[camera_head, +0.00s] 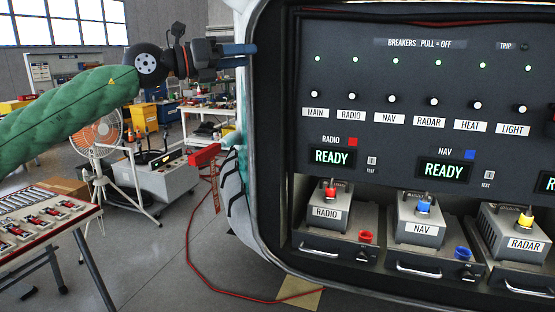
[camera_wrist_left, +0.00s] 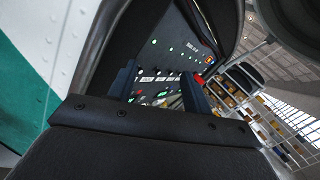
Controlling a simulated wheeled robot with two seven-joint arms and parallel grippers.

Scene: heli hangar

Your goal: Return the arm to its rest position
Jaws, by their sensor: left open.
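My left arm (camera_head: 65,108), in a green padded sleeve, comes in from the left in the head view and is raised. My left gripper (camera_head: 250,55) points right, its two blue-grey fingers apart and empty, close to the left edge of the helicopter bay opening. Whether it touches the edge I cannot tell. In the left wrist view the fingers of the gripper (camera_wrist_left: 160,88) stand apart with the breaker panel (camera_wrist_left: 165,60) beyond them. My right gripper is not in view.
The breaker panel (camera_head: 430,75) fills the right, above the RADIO unit (camera_head: 325,214), NAV unit (camera_head: 420,230) and RADAR unit (camera_head: 512,243). A tool table (camera_head: 50,228) stands at lower left. A fan (camera_head: 97,135) and grey cart (camera_head: 165,182) stand behind. A red cable crosses the floor.

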